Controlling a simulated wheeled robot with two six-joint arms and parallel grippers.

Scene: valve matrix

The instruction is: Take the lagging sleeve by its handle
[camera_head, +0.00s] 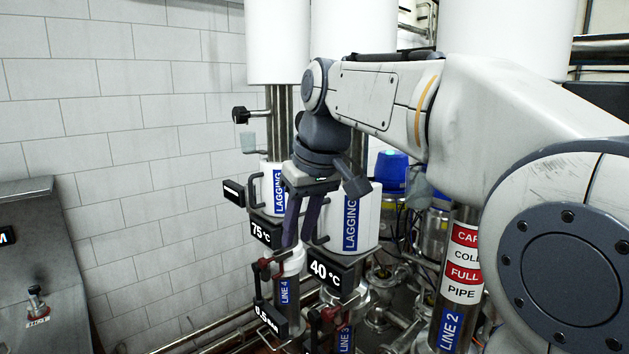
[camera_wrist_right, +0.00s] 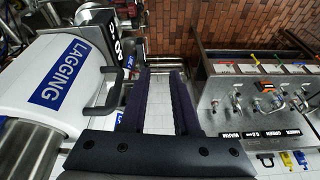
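Two white lagging sleeves with blue LAGGING labels sit on vertical pipes in the head view: one on the left (camera_head: 266,187) above the 75 °C display and one on the right (camera_head: 367,222) above the 40 °C display. My right gripper (camera_head: 297,240) points down between them, open, with nothing between its fingers. In the right wrist view a lagging sleeve (camera_wrist_right: 38,85) lies left of the open fingers (camera_wrist_right: 163,75). Its black handle (camera_wrist_right: 108,95) is beside the left finger, outside the gap. I cannot tell which sleeve this is. My left gripper is not in view.
The 75 °C display (camera_head: 266,233) and 40 °C display (camera_head: 331,271) flank the fingers. Red-handled valves (camera_head: 265,268) lie below. A LINE 2 pipe (camera_head: 455,300) stands right. A steel panel (camera_wrist_right: 255,105) shows in the wrist view. Tiled wall (camera_head: 130,120) leaves free room at left.

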